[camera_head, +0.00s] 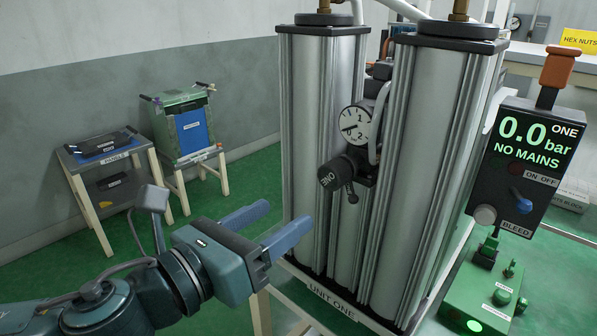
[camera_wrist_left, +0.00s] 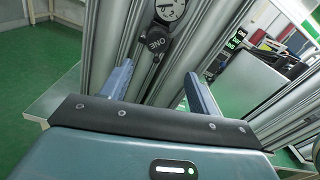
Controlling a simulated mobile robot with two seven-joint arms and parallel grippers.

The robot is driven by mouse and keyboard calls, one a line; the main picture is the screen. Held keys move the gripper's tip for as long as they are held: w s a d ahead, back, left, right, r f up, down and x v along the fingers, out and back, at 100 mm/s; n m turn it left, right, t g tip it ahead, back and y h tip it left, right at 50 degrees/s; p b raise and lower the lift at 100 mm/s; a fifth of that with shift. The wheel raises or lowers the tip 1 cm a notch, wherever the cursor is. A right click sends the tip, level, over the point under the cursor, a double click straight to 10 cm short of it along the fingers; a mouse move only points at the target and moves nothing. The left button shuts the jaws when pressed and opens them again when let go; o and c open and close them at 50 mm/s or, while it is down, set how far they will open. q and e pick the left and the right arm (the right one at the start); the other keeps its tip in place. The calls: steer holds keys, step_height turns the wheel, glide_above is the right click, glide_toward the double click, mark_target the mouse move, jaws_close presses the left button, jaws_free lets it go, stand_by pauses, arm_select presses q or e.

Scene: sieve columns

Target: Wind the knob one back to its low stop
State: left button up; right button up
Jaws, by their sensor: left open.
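The knob marked ONE (camera_head: 342,174) is a black knob with a small lever arm, mounted between the two silver columns of unit one. A round white gauge (camera_head: 354,125) sits just above it. My left gripper (camera_head: 270,226) is open and empty, to the lower left of the knob and apart from it. In the left wrist view the knob (camera_wrist_left: 153,43) shows beyond and between the two blue fingers (camera_wrist_left: 155,85), with the gauge (camera_wrist_left: 170,8) above it. My right gripper does not show.
A panel (camera_head: 527,150) reading "0.0 bar, NO MAINS" stands at the right, with a blue switch and a bleed knob. A silver column (camera_head: 433,170) stands close to the knob's right. Two small stands (camera_head: 185,125) are at the left wall. Open green floor lies between.

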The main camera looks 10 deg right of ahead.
mark_target(327, 178)
arm_select(q)
steer(key=shift+m, duration=0.4)
steer(key=p+x, duration=0.1)
steer(key=x, duration=1.1)
steer(key=shift+w+d+r+p, duration=0.1)
steer(key=shift+w+r+p, duration=0.1)
steer(key=shift+w+p, duration=0.3)
steer(key=shift+c, duration=0.2)
steer(key=c, duration=0.9)
